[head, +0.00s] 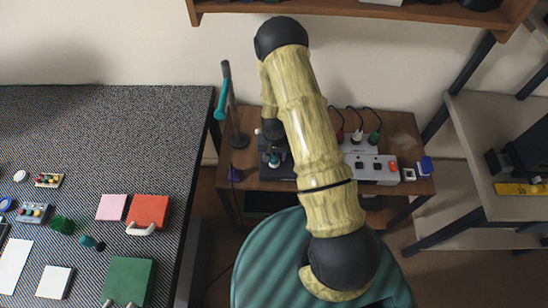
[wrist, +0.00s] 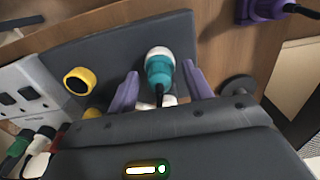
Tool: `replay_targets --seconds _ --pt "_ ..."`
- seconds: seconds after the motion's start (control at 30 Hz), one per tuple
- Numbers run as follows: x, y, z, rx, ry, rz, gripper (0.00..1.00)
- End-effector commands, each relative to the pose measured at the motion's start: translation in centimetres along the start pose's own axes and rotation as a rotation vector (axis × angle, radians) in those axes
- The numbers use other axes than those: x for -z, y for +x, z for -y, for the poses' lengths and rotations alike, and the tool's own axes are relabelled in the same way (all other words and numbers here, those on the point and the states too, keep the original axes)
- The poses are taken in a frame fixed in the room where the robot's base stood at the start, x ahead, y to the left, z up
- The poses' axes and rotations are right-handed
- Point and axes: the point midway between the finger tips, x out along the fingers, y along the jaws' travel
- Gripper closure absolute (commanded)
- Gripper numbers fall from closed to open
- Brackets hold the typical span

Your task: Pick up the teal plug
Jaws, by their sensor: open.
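The teal plug (wrist: 158,72) has a pale top and a teal body, and a black cord shows beside it. In the wrist view it stands between the two purple fingers of my gripper (wrist: 160,68). The fingers are open, one on each side of the plug, and I see a gap on the left side. Whether either finger touches it is hard to tell. The fingers are not clear in that view.
A dark grey plate (wrist: 110,52) with a yellow ring (wrist: 79,81) lies by the plug. A white socket strip (wrist: 28,88) with several plugs is at left in the wrist view. A purple item (wrist: 262,10) is behind.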

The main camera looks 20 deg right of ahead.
Motion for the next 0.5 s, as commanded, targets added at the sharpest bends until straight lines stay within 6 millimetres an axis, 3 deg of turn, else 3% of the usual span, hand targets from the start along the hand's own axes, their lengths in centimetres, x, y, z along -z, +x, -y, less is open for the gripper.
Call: replay_targets --seconds 0.47,0.5 --pt "0.03 -0.02 0.01 0.0 0.0 -0.001 0.5" --pt "0.03 -0.02 0.01 0.0 0.0 -0.001 0.54"
